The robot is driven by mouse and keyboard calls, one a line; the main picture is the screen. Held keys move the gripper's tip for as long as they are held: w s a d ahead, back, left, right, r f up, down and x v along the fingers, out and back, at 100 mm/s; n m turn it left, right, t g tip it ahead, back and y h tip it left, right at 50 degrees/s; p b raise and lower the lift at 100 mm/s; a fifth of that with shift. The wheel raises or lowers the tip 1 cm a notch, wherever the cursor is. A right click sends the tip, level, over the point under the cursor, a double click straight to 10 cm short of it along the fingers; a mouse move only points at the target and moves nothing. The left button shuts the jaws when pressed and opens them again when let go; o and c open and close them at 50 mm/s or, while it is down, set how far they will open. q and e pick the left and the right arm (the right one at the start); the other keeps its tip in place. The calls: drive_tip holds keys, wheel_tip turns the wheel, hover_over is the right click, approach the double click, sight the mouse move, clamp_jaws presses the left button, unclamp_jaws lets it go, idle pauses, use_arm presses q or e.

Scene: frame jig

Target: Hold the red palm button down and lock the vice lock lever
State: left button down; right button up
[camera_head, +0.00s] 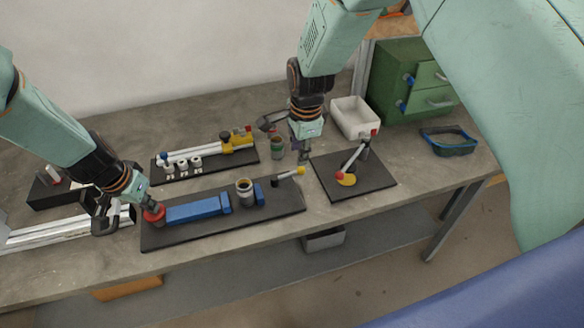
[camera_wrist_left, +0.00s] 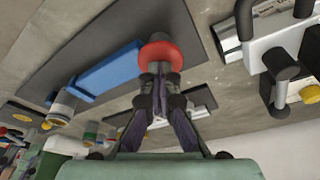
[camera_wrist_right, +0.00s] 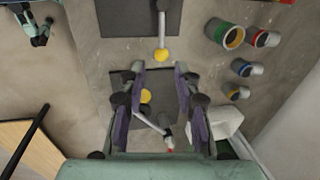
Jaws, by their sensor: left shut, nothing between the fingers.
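The red palm button (camera_head: 154,215) sits at the left end of the dark vice board (camera_head: 178,234). My left gripper (camera_head: 149,204) is shut with its tips at the button; the left wrist view shows the red cap (camera_wrist_left: 158,52) at the fingertips (camera_wrist_left: 160,76). Whether the button is pressed down cannot be told. The vice lock lever (camera_head: 287,176), a grey bar with a yellow knob, is at the board's right end. My right gripper (camera_head: 303,155) is open and empty above and behind the knob. In the right wrist view the knob (camera_wrist_right: 161,55) lies just ahead of the parted fingertips (camera_wrist_right: 160,70).
The blue vice (camera_head: 197,209) and a dark cup (camera_head: 244,189) are on the board. To the right, another dark board (camera_head: 370,188) carries a red-tipped lever and yellow disc. A can (camera_head: 277,148), white bin (camera_head: 355,117) and yellow clamp fixture (camera_head: 238,141) stand behind.

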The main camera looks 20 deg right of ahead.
sight(296, 173)
drive_tip(key=f, duration=0.2)
drive_tip(key=w+f, duration=0.1)
drive_tip(key=f, duration=0.5)
drive_tip(key=shift+w+f, duration=0.25)
drive_tip(key=shift+w, duration=0.15)
clamp_jaws()
